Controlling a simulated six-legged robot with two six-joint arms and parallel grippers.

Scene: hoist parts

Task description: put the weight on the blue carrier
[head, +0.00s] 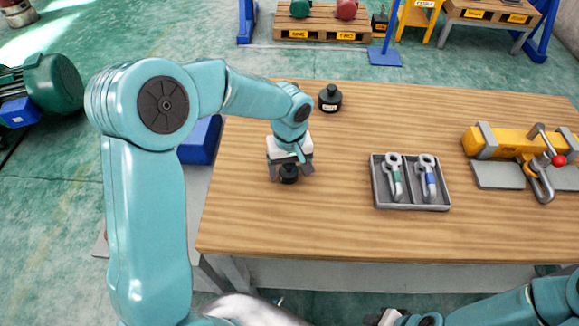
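A black weight (330,98) with a knob on top stands upright near the table's back edge. A second dark, round piece (289,175) is under my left gripper (290,172), partly hidden by it. The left gripper points down with its fingers spread on either side of this piece, and they look apart from it. A grey tray (411,205) holds two hook-like metal pieces, one with a green band (396,181) and one with a blue band (429,182). My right gripper (408,319) shows only partly at the bottom edge; its fingers are unclear.
A yellow hoist piece (500,143) with a hook and red knob lies at the right of the wooden table (330,225). A blue box (202,140) stands off the table's left side. The table's front middle is clear.

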